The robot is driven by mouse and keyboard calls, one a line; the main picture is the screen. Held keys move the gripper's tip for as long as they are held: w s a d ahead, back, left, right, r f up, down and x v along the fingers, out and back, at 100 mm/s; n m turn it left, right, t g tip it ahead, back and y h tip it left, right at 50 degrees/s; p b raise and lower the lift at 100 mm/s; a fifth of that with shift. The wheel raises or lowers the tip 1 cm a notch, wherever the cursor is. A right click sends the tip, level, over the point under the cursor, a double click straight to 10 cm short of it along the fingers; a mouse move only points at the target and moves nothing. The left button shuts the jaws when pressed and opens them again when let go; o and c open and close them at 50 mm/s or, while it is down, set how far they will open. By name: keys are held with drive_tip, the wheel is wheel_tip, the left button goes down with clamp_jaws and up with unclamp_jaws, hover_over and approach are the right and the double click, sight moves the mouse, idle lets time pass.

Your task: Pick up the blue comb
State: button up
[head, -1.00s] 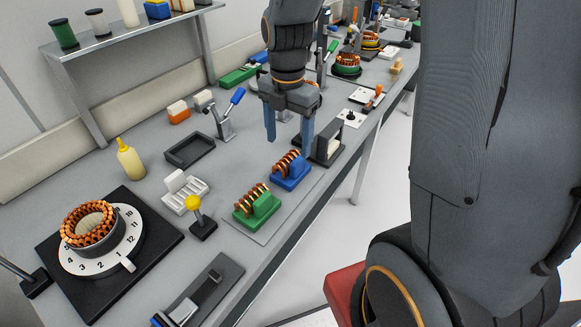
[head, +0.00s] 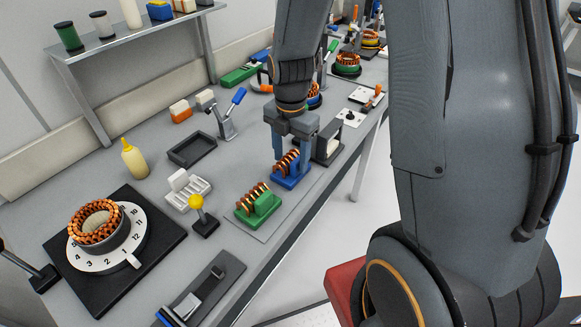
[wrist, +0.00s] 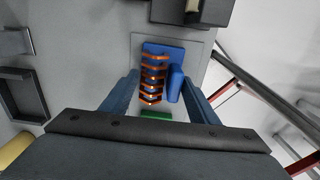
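The blue comb (head: 291,178) holds several copper coils and sits on a grey plate on the bench, just beyond the green comb (head: 265,208). In the wrist view the blue comb (wrist: 175,84) lies ahead between my fingers, with its coils on the left and a blue block on the right. My gripper (head: 291,160) is open, pointing down right over the blue comb, one finger on each side. I cannot tell whether the fingers touch it. The green comb (wrist: 157,114) shows only as a sliver above the gripper body.
A black stand (head: 328,142) is close beyond the blue comb. A yellow-knobbed lever (head: 203,218), a white slotted block (head: 188,190) and a black tray (head: 192,149) stand to the left. The bench's front edge runs close on the right.

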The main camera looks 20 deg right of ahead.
drive_tip(key=c, duration=0.9)
drive_tip(key=shift+o, duration=0.2)
drive_tip(key=shift+r, duration=0.1)
